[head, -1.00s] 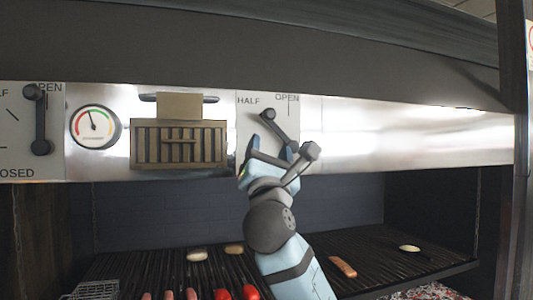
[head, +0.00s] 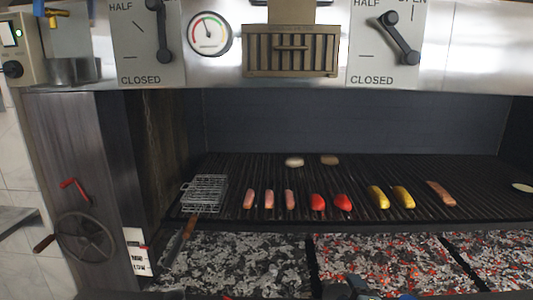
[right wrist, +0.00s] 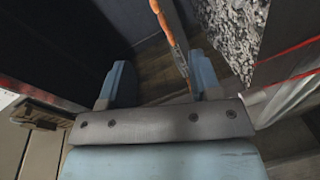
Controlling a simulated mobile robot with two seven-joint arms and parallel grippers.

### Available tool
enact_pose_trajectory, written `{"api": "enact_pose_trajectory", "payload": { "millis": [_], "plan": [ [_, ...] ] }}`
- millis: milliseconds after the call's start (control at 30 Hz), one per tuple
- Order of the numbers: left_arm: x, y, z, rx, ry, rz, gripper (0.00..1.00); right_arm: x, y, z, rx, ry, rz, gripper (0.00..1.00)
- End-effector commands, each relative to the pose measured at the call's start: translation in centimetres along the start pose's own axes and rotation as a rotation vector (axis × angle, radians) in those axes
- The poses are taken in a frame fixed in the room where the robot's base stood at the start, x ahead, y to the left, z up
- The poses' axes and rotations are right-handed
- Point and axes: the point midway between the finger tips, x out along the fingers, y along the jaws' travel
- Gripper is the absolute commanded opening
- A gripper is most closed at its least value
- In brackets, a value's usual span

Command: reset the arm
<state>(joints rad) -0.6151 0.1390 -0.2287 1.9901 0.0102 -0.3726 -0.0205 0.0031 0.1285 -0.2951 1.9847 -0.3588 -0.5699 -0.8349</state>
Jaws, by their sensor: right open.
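My right gripper (head: 347,288) shows only in part at the bottom edge of the head view, low in front of the glowing coals. In the right wrist view its two blue fingers (right wrist: 162,82) stand apart with nothing held between them. An orange-brown bar passes behind the right finger there. The right damper lever (head: 400,38) points up and left toward HALF, clear of my gripper. The left damper lever (head: 161,30) points nearly straight up. My left gripper is not in view.
The grill grate (head: 270,170) holds sausages, red and yellow peppers, and a wire basket (head: 204,193) at its left. Coal beds (head: 240,262) lie below. A crank wheel (head: 84,237) is on the left post. A gauge (head: 210,33) and vent (head: 290,50) sit between the levers.

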Motion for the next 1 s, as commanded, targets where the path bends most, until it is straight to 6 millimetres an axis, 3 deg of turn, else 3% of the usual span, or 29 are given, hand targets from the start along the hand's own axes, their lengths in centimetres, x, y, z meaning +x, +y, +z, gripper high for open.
{"api": "enact_pose_trajectory", "payload": {
  "millis": [33,200,300,400,500,600,1000],
  "plan": [
    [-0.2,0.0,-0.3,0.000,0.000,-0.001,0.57,-1.9,-3.5,0.8,0.114,-0.002,-0.066,0.58],
    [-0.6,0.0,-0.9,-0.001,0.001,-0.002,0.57,-9.1,-13.4,2.8,0.550,-0.049,-0.249,0.58],
    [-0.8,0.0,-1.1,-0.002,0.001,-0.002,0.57,-13.9,-18.0,3.8,0.788,-0.109,-0.334,0.58],
    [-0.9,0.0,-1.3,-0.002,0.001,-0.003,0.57,-18.0,-21.2,4.4,0.984,-0.174,-0.392,0.58],
    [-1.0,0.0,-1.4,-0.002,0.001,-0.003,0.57,-20.9,-23.1,4.8,1.120,-0.226,-0.424,0.58],
    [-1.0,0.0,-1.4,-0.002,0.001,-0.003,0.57,-22.5,-24.1,5.0,1.193,-0.257,-0.438,0.58],
    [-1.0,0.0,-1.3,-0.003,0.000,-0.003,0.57,-22.9,-24.4,5.0,1.218,-0.266,-0.442,0.58]
  ]
}}
